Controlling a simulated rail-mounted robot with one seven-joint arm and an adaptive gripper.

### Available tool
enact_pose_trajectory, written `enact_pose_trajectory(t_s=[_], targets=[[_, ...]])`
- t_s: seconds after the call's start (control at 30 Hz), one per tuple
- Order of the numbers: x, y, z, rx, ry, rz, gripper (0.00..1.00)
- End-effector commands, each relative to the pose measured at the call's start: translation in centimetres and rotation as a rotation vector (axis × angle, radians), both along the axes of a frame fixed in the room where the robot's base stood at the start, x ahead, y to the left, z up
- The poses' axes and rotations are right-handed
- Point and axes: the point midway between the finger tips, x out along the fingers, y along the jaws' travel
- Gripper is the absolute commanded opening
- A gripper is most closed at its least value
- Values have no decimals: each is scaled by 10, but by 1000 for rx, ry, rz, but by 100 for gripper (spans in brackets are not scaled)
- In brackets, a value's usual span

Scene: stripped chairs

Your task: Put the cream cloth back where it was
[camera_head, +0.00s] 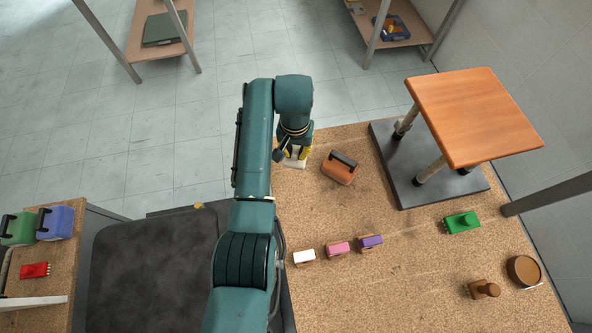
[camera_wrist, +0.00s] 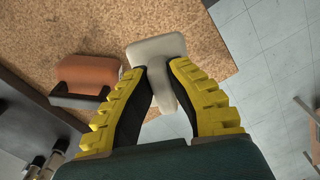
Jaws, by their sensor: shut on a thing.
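The cream cloth (camera_wrist: 158,48) looks like a pale, folded pad with a narrower part running down between my fingers. My gripper (camera_wrist: 160,78) has its yellow-and-black fingers closed on that narrower part. In the head view, my gripper (camera_head: 297,155) points down at the far left corner of the cork-topped bench, and the cloth (camera_head: 294,164) shows as a small pale patch just beneath it. The cloth is at the bench edge; whether it touches the top I cannot tell. My fingers and arm hide part of it.
An orange-brown block with a black handle (camera_head: 338,172) stands close right of my gripper. A stripped chair (camera_head: 470,115) stands on a dark plate behind it. White (camera_head: 304,258), pink (camera_head: 338,249) and purple (camera_head: 371,242) blocks line the front. The bench middle is clear.

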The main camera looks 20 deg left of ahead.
Motion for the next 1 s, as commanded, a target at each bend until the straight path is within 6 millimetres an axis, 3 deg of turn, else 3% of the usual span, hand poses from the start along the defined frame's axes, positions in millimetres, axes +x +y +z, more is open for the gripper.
enact_pose_trajectory(t_s=[0.1, 0.4, 0.8, 0.83, 0.9, 1.0], targets=[[-1, -1, -29, -2, 4, 0, 0], [-1, -1, -81, -1, 3, -1, 0], [-1, -1, -88, 0, 1, -1, 0], [-1, -1, -87, 0, 1, -1, 23], [-1, -1, -87, 0, 1, -1, 36], [-1, -1, -87, 0, 1, -1, 37]])
